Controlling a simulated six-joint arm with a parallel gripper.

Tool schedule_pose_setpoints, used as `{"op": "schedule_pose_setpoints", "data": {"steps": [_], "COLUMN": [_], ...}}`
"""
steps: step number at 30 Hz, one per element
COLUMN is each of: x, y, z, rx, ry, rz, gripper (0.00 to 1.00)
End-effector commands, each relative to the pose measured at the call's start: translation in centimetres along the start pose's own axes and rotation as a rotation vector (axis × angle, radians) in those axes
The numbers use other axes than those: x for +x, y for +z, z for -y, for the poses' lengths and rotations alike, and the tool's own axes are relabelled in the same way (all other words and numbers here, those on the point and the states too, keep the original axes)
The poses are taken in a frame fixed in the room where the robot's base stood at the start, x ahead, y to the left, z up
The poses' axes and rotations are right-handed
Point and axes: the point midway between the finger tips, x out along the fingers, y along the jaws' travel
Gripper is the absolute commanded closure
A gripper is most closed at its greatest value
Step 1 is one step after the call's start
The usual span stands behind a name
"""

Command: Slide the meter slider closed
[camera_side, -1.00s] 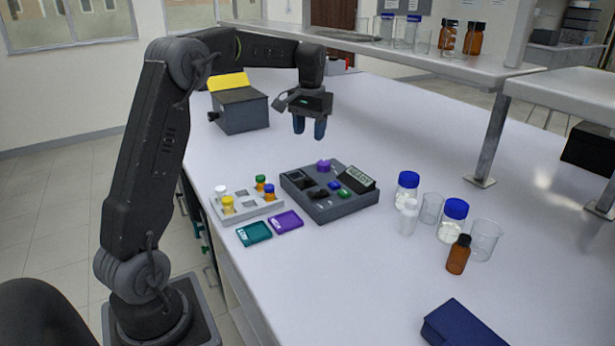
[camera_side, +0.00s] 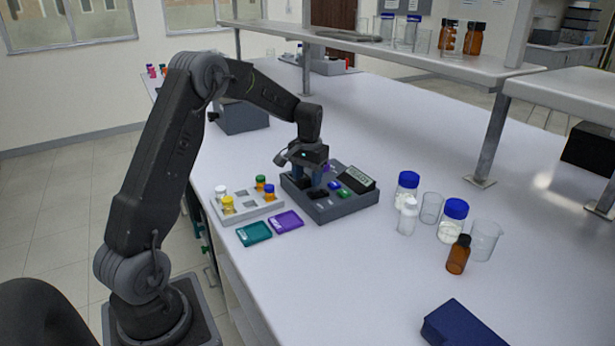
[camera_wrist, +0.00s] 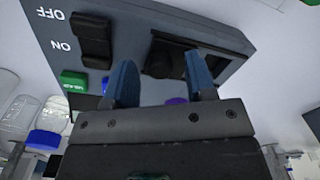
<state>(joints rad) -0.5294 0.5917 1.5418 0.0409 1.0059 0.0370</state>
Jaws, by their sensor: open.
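The meter (camera_side: 345,207) is a dark grey box on the white bench, with a display, a black rocker switch and coloured buttons. It fills the top of the wrist view (camera_wrist: 75,12). There, a dark recess holds a black block (camera_wrist: 158,60), which looks like the slider; its exact position along the recess is unclear. My gripper (camera_side: 309,179) is low over the meter's left-rear part, fingers pointing down. In the wrist view my gripper (camera_wrist: 162,80) is open, its two blue fingers either side of the black block. Contact cannot be told. The arm hides the slider in the side view.
A grey vial rack (camera_side: 246,206) stands left of the meter, with a teal case (camera_side: 254,233) and a purple case (camera_side: 286,221) in front. Bottles and beakers (camera_side: 431,208) stand to the right. A raised shelf (camera_side: 400,49) runs behind. The front bench is mostly clear.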

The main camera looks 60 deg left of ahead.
Motion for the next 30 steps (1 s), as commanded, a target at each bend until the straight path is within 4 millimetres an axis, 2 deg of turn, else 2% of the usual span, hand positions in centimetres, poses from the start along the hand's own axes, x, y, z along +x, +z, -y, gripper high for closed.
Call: {"op": "schedule_pose_setpoints", "data": {"steps": [9,24,30], "x": [0.23,0.18,0.17], "y": [0.01,0.01,0.01], "z": [0.01,0.00,0.00], "rx": [0.000,0.000,0.000], "ry": [0.000,0.000,0.000], "rz": [0.000,0.000,0.000], "gripper": [0.51,0.98,1.00]}}
